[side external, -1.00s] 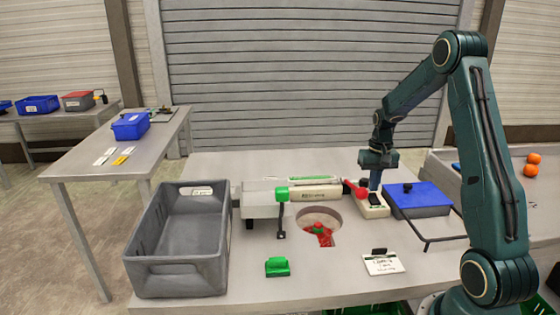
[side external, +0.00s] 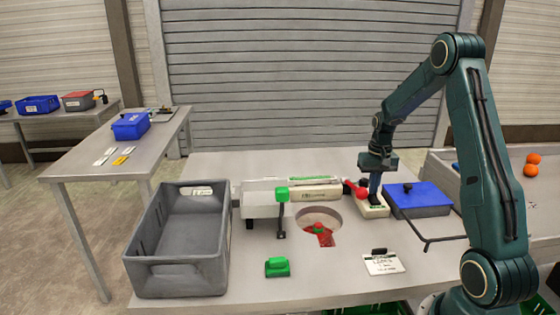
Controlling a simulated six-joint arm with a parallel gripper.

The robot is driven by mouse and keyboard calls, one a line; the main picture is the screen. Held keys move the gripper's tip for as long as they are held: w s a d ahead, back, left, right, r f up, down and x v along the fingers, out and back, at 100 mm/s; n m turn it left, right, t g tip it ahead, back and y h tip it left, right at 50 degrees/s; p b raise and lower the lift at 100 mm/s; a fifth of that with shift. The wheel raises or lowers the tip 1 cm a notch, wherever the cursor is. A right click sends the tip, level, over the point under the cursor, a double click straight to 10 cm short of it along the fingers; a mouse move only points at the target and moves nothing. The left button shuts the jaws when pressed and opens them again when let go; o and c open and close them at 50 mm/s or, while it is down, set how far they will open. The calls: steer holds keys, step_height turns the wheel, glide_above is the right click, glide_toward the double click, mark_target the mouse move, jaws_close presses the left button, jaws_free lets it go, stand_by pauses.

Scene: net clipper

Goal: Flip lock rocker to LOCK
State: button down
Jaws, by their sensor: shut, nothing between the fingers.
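A small cream box (side external: 376,211) sits on the table, left of the blue box, with a dark rocker on its top. My gripper (side external: 374,203) is shut and empty, pointing straight down at the top of this box. Its tips are at the dark rocker and appear to touch it. The fingers cover part of the rocker, so I cannot tell which way it is tilted or read any marking. A red-ended lever (side external: 362,189) lies just left of my fingers.
A blue box (side external: 418,200) stands right of the cream box, with a dark bent rod in front. A cream bar (side external: 320,194), a green block (side external: 282,194) and a round hole (side external: 332,217) lie left. A grey crate (side external: 212,250) stands far left. A label card (side external: 383,263) lies in front.

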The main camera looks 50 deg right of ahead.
steer(key=shift+f, duration=0.5)
stand_by(0.3)
steer(key=shift+r, duration=3.55)
steer(key=shift+a, duration=0.1)
